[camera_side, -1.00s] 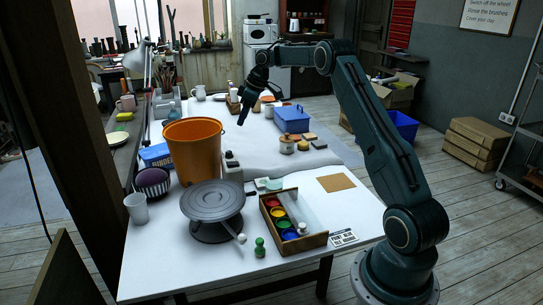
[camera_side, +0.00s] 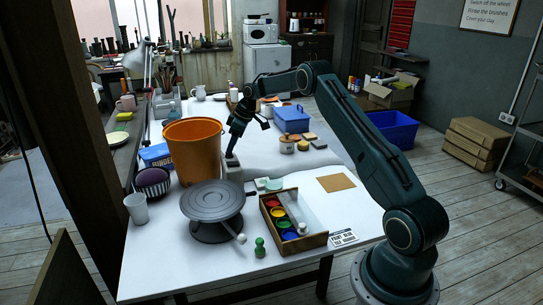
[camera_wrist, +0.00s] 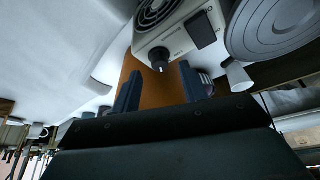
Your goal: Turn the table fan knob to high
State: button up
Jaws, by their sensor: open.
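The table fan (camera_wrist: 178,42) is a pale grey box at the top of the wrist view, with a round black grille and a dark square on its face. Its small black knob (camera_wrist: 157,56) with a light mark stands at the near lower corner. In the side view the fan (camera_side: 233,174) is small, beside the orange bucket, partly hidden by my gripper (camera_side: 231,155). My gripper also shows in the wrist view (camera_wrist: 159,80), open and empty. Its two dark fingers point at the knob, which lies just beyond and between the tips. Which setting the knob points to cannot be told.
The orange bucket (camera_side: 193,150) stands close left of the fan. The grey banding wheel (camera_side: 213,200) and a wooden paint box (camera_side: 303,239) stand in front. A blue crate (camera_side: 292,118) and small jars are behind to the right.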

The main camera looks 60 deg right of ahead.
jog(key=shift+x, duration=1.25)
grip_shut()
jog(key=shift+a, duration=0.1)
jog(key=m+h, duration=0.1)
jog(key=m, duration=0.3)
jog(key=shift+a+m+h, duration=0.15)
jog(key=shift+m+h, duration=0.25)
grip_release()
